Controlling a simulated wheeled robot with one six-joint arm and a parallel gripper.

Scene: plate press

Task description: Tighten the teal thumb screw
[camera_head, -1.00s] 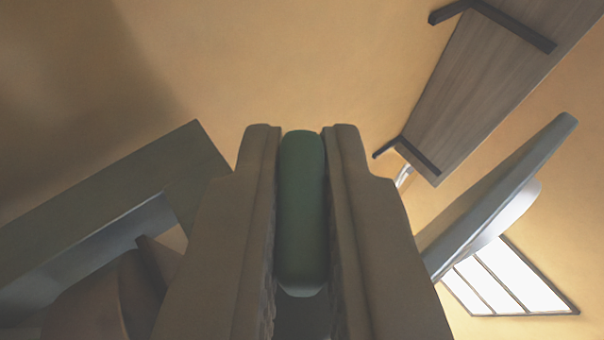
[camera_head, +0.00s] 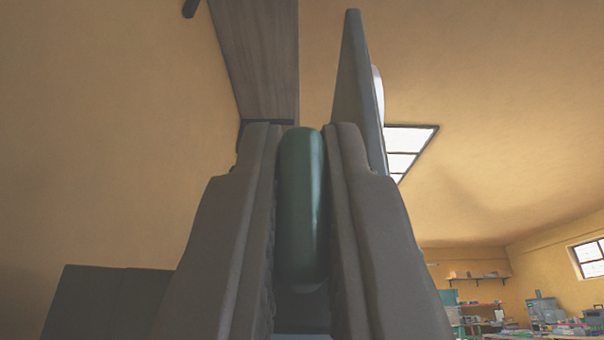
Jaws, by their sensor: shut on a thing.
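The teal thumb screw (camera_head: 300,205) shows as a rounded green-teal head in the middle of the view. My gripper (camera_head: 300,140) is shut on it, with one finger against each side. The two finger pads hide the head's flat sides. The screw's shaft and whatever it enters are hidden from this view.
A grey flat plate (camera_head: 358,90) rises edge-on just right of the fingers. A dark grey block (camera_head: 105,302) stands at the lower left. A wooden wall shelf (camera_head: 262,60) is above. Shelving and a cluttered bench (camera_head: 540,315) lie far off at the lower right.

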